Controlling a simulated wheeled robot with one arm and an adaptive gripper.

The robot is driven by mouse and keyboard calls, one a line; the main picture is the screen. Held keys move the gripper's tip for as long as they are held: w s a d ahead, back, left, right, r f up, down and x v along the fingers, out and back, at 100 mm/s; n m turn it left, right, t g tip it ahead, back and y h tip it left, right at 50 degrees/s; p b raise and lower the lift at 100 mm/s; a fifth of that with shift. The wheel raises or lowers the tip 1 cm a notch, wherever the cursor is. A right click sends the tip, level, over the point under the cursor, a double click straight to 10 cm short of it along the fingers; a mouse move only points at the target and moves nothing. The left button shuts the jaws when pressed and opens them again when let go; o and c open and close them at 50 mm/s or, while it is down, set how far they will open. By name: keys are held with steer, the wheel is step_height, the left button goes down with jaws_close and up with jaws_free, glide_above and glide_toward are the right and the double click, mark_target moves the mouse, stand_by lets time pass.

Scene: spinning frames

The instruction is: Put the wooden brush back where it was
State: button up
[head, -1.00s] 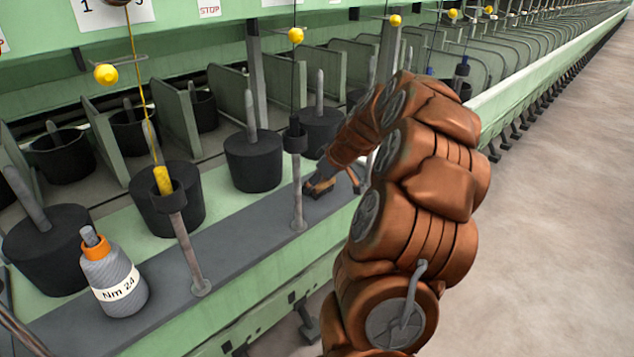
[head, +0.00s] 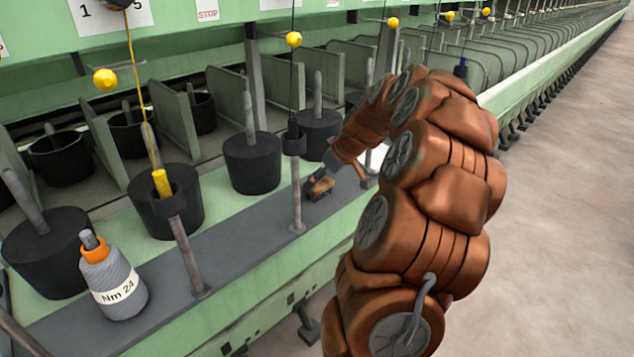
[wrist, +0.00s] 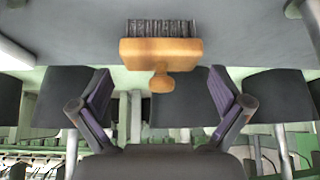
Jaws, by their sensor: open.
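The wooden brush (head: 321,187) rests on the grey rail (head: 245,219) just right of a thin upright post. In the wrist view the brush (wrist: 160,50) shows an orange-brown wooden block, dark bristles pointing away from me and a rounded handle knob toward me. My gripper (wrist: 160,80) is open, with one finger on each side of the knob in the picture and clear gaps to both. In the head view my gripper (head: 325,174) is small and partly hidden, just behind and above the brush.
Thin posts (head: 297,190) stand along the rail on the brush's left. Black bobbins (head: 252,161) stand behind it. A grey yarn cone (head: 112,282) labelled Nm 24 stands at the lower left. The floor on the right is clear.

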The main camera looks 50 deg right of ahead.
steer(key=v, duration=0.8)
steer(key=shift+p, duration=0.3)
steer(key=shift+s, duration=0.1)
